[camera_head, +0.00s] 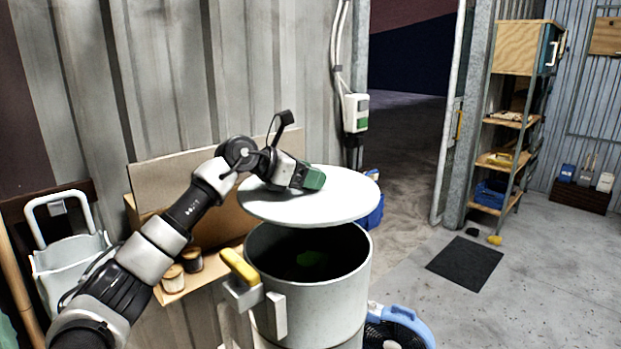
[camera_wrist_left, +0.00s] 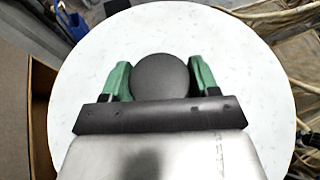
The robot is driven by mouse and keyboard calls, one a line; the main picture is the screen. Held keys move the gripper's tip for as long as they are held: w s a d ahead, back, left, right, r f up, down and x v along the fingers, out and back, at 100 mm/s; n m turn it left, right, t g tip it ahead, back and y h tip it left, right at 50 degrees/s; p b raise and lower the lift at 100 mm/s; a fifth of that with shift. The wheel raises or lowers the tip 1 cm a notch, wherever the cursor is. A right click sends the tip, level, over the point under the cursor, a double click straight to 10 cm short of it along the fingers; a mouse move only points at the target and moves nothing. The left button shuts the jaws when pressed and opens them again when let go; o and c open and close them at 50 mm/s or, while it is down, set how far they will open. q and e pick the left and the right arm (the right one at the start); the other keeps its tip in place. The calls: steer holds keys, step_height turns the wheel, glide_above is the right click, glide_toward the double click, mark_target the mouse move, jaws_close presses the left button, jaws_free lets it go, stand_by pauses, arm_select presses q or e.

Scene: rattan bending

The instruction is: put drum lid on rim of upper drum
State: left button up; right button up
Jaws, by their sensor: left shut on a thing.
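The round white drum lid (camera_head: 345,200) is held roughly level above the upper drum (camera_head: 315,300), hiding the far part of its rim. The near part of the rim and the dark inside show below the lid, so the lid is apart from the near rim. My left gripper (camera_head: 310,182) is on top of the lid. In the left wrist view, my left gripper's green fingers (camera_wrist_left: 160,80) are shut on the lid's round black knob (camera_wrist_left: 160,72), with the white lid (camera_wrist_left: 255,70) spread around them. My right gripper is not in view.
A blue-and-white round device (camera_head: 398,328) is at lower right. Open floor (camera_head: 520,300) lies to the right.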

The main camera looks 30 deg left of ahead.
arm_select(q)
steer(key=shift+s+f+b, duration=0.25)
steer(key=shift+f+b, duration=0.45)
step_height(320, 180, down, 9)
steer(key=b, duration=0.6)
steer(key=shift+f+b, duration=0.2)
steer(key=shift+b, duration=0.1)
steer(key=shift+w, duration=0.1)
steer(key=o, duration=1.4)
steer(key=b+v, duration=0.3)
steer(key=v, duration=0.8)
steer(key=shift+f, duration=0.1)
